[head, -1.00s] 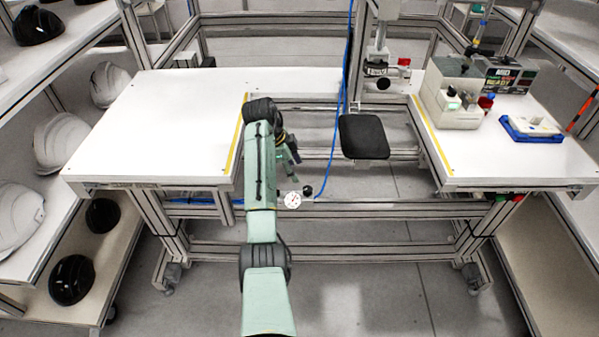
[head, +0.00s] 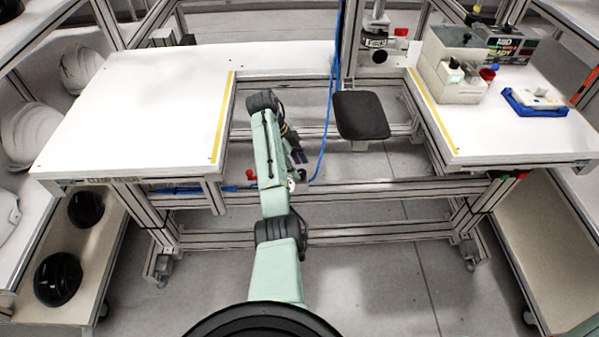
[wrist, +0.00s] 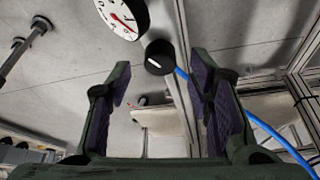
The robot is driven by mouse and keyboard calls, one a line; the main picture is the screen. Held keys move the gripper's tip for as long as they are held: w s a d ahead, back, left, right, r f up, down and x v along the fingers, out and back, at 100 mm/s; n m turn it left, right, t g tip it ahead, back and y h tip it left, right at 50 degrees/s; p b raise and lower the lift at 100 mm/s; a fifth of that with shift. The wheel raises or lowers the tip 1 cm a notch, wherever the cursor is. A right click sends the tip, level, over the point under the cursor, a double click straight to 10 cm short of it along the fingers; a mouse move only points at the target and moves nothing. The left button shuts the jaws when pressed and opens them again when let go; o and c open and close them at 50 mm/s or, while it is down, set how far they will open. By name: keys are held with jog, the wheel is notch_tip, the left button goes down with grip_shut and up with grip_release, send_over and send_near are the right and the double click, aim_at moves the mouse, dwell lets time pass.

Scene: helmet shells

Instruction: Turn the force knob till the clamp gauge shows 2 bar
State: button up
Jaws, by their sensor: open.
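The clamp gauge (wrist: 122,14) shows at the top of the wrist view as a white dial with a red needle, cut off by the frame edge; I cannot read its value. The force knob (wrist: 159,58) is a black round knob with a white mark, just below and right of the gauge. My gripper (wrist: 160,78) is open, with the knob apart from both fingers and appearing between and slightly beyond their tips. In the head view my gripper (head: 297,152) is below the tabletop level, in the gap between the tables; the gauge is mostly hidden by my arm there.
A white left table (head: 140,110) and right table (head: 500,140) flank the gap. A black pad (head: 361,115) stands right of my gripper, and a blue hose (head: 327,130) hangs between them.

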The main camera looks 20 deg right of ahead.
jog(key=shift+x, duration=1.05)
jog(key=shift+c, duration=0.4)
grip_shut()
